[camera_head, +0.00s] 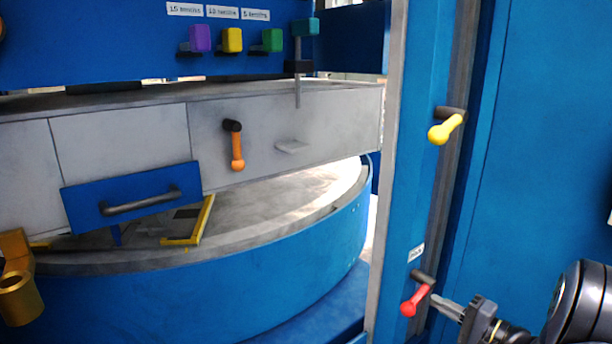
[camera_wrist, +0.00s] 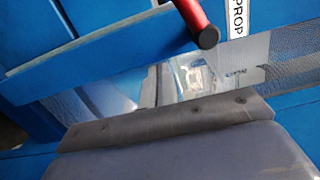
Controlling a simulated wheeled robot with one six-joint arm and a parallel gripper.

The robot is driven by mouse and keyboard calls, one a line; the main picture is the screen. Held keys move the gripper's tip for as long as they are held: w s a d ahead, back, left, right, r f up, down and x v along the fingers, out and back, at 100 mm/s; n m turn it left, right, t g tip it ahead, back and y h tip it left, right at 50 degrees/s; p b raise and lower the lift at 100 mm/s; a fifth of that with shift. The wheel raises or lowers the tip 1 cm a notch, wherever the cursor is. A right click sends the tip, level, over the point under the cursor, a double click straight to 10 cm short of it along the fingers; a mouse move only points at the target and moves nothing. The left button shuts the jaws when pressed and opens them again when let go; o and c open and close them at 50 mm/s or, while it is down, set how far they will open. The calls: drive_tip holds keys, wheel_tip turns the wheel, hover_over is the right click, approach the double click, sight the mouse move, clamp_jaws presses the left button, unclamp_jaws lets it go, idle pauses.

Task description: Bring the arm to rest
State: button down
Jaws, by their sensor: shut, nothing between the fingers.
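My gripper (camera_head: 440,304) is at the lower right in the head view, pointing left. Its fingers are shut and hold nothing. The tips are close beside the red lever (camera_head: 416,300) on the blue post; I cannot tell whether they touch. In the wrist view the red lever (camera_wrist: 192,14) shows at the top, its dark round end above the grey gripper part that fills the bottom, with a visible gap between them. My dark arm link comes in from the right edge of the head view.
A blue post (camera_head: 412,130) carries a yellow lever (camera_head: 445,130) above the red one. To the left are a round blue machine base (camera_head: 220,285), a grey panel with an orange lever (camera_head: 237,150), and a blue drawer front (camera_head: 132,197). A blue panel (camera_head: 545,150) stands at right.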

drive_tip(key=s+d+b, duration=0.2)
drive_tip(key=d, duration=0.5)
idle(0.4)
